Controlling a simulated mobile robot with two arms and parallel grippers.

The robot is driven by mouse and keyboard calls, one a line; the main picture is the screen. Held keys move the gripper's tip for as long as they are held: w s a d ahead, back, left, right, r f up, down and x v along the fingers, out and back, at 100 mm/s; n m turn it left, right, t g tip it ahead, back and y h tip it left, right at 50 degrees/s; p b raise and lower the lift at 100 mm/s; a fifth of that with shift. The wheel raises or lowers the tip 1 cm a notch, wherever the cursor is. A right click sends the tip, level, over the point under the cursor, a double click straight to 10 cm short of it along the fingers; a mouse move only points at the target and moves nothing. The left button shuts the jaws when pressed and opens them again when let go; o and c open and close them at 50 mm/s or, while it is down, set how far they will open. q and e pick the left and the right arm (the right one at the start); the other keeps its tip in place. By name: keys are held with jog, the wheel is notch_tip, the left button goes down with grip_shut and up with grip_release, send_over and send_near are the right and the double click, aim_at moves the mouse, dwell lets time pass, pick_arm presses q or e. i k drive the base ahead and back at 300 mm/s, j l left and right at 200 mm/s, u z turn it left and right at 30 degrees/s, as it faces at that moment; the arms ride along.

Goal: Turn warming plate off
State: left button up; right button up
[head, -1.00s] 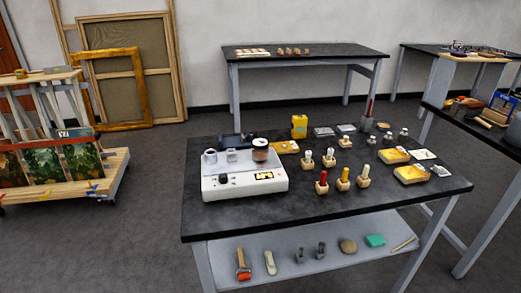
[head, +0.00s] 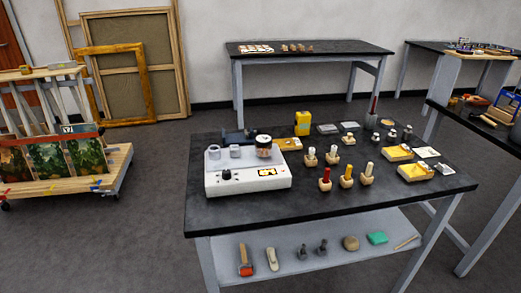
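The warming plate (head: 248,182) is a white box at the left side of the dark-topped table. Neither of my grippers is in the head view.
The table (head: 330,214) also holds a yellow can (head: 302,122), several wooden-based tools (head: 346,176) and yellow trays (head: 413,172). A cart with paintings (head: 112,176) stands at the left. Dark floor (head: 160,235) is clear between cart and table.

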aim_at(226, 174)
jog(key=i, duration=0.1)
jog(key=i+u, duration=0.15)
jog(key=u, duration=0.2)
jog(key=i+u, duration=0.1)
jog(key=u, duration=0.25)
jog(key=i+l+u, duration=0.15)
jog(key=u, duration=0.2)
